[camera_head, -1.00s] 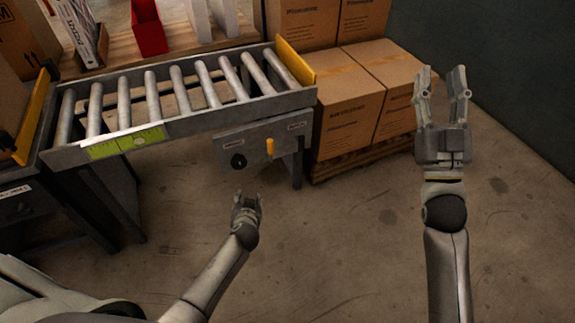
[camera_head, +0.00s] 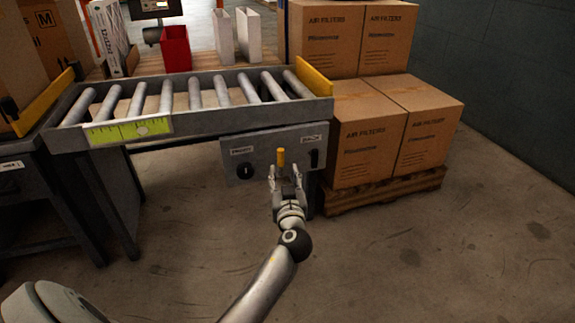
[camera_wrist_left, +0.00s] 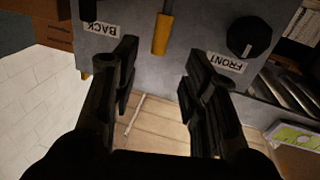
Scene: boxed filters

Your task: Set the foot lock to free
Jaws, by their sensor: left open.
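A grey panel (camera_head: 262,150) hangs under the roller conveyor. A yellow lever (camera_head: 281,158) stands upright at its middle; the lever also shows in the left wrist view (camera_wrist_left: 162,33). A black knob (camera_head: 244,171) sits by the label FRONT (camera_wrist_left: 225,62), and a dark control (camera_head: 314,159) by the label BACK (camera_wrist_left: 103,28). No label naming a foot lock is readable. My left gripper (camera_head: 284,171) is open, its fingers just short of the panel, below the lever and apart from it in the wrist view (camera_wrist_left: 160,65). My right gripper is out of view.
The roller conveyor (camera_head: 200,122) overhangs the panel. Cartons (camera_head: 365,150) on a wooden pallet (camera_head: 385,192) stand close on the right. A dark cabinet (camera_head: 30,190) stands at left. The floor in front is clear.

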